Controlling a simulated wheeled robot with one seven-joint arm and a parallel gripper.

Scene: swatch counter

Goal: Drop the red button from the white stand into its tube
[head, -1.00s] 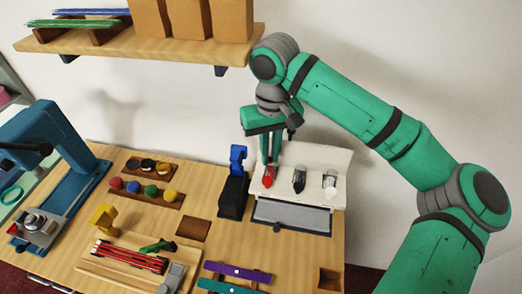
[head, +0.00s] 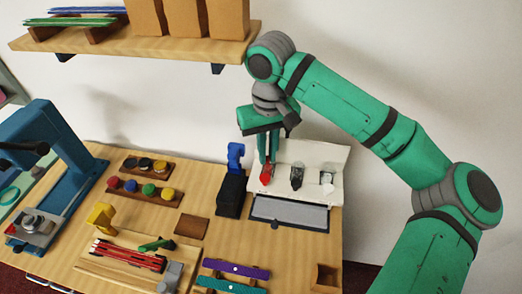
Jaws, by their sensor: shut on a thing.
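The white stand (head: 310,155) is at the back right of the counter, with a red, a dark and a clear or white piece in a row along it. The red button (head: 266,175) is the leftmost piece. My gripper (head: 268,160) points down from above, its green fingers shut on the red button, still at the stand's left end. The fingers hide its upper part, and I cannot tell whether it is clear of the stand. The dark piece (head: 297,177) and the pale piece (head: 327,182) are to the right. I cannot make out which thing is the red button's tube.
A grey tray (head: 290,214) lies in front of the stand. A dark block with a blue top (head: 231,190) stands close to its left. Small wooden racks (head: 145,198) with coloured caps are further left. A shelf (head: 140,42) hangs above at left. Purple and teal bars lie in front.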

